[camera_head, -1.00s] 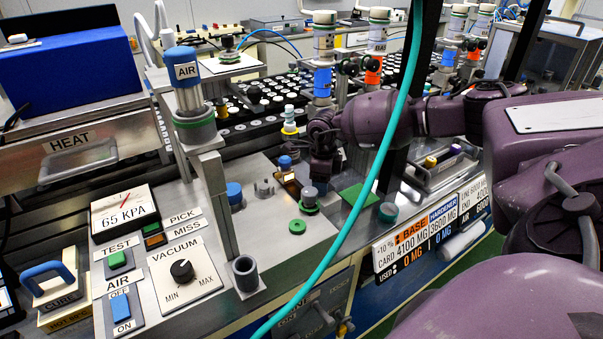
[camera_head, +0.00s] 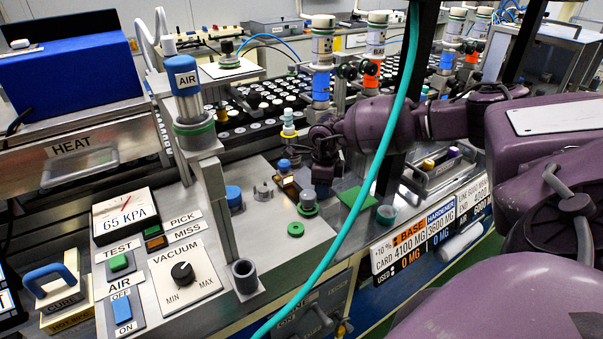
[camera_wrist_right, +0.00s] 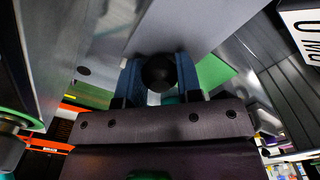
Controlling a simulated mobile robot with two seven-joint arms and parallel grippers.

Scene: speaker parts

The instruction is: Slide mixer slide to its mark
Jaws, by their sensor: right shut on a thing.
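My right gripper (camera_head: 322,188) is low over the grey bench top, left of the green square (camera_head: 357,198). In the right wrist view its two blue fingers (camera_wrist_right: 159,84) are shut on a round black knob (camera_wrist_right: 158,71). I take this knob as the handle of the mixer slide; the slide's body is hidden beneath the gripper. In the head view the gripper and wrist cover the knob. I cannot make out the slide's mark. My left gripper is not in view.
A grey post on a green base (camera_head: 308,203) stands close to the gripper's left. A green ring (camera_head: 295,229) lies nearer the front. A teal cable (camera_head: 368,185) crosses in front of my right arm. Dispensers (camera_head: 321,75) and a dark rack stand behind.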

